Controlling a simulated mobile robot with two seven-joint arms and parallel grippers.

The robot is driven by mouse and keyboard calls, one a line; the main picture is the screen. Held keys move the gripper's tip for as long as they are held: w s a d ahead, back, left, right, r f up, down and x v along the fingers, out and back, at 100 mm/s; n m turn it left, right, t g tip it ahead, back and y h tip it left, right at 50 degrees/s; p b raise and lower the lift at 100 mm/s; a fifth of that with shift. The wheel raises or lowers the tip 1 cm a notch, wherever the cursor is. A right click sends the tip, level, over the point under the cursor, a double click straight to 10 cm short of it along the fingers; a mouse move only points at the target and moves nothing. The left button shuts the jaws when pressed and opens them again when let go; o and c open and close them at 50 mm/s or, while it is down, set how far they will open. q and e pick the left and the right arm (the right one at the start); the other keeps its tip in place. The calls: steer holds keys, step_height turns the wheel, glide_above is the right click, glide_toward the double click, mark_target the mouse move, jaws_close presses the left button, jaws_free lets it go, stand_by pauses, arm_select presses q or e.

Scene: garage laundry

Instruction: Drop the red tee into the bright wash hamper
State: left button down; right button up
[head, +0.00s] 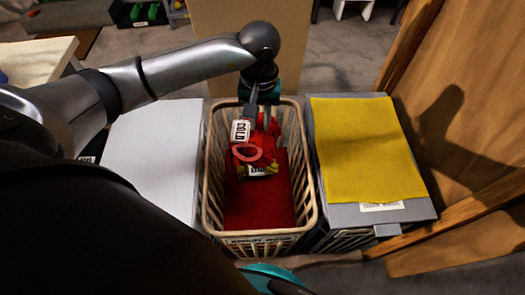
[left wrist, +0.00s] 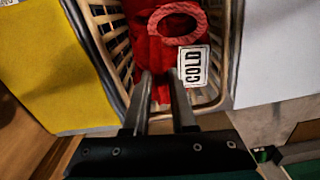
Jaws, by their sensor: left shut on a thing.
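The red tee (head: 264,147) is a bunched red cloth with a paler ring-shaped collar and a white tag reading COLD. My left gripper (head: 261,118) points down into the middle hamper (head: 308,205), a cream slatted basket, and is shut on the red tee. In the left wrist view, the fingers (left wrist: 160,85) close on the red tee (left wrist: 145,52), with its collar and tag just beyond them. The tee is within the hamper's rim. A flat darker red cloth (head: 262,208) lies inside below it. The hamper's front label is too small to read. My right gripper is not in view.
A hamper with a white cloth (head: 153,150) on top stands close on the left. A grey hamper with a yellow cloth (head: 365,150) stands close on the right. A cardboard-coloured panel (head: 225,45) is behind the middle hamper, and a wooden panel (head: 470,110) is at right.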

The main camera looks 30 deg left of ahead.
arm_select(q)
steer(key=f+b, duration=0.1)
steer(key=w+a+f+n+b, duration=0.1)
steer(key=f, duration=0.1)
steer(key=shift+a, duration=0.2)
steer(key=shift+w+a+f+n+b, duration=0.25)
steer(key=shift+a+f+n+b, duration=0.05)
steer(key=shift+f+b, duration=0.9)
steer(key=shift+f, duration=0.5)
step_height(320, 180, down, 2)
steer(key=shift+f+b, duration=0.1)
steer(key=shift+b, duration=0.65)
steer(key=shift+f+b, duration=0.3)
steer(key=shift+f, duration=0.15)
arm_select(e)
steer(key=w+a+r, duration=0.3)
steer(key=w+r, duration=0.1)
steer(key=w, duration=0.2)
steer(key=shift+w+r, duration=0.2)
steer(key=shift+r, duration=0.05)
arm_select(q)
steer(key=c, duration=0.7)
jaws_free()
steer(key=shift+o, duration=0.2)
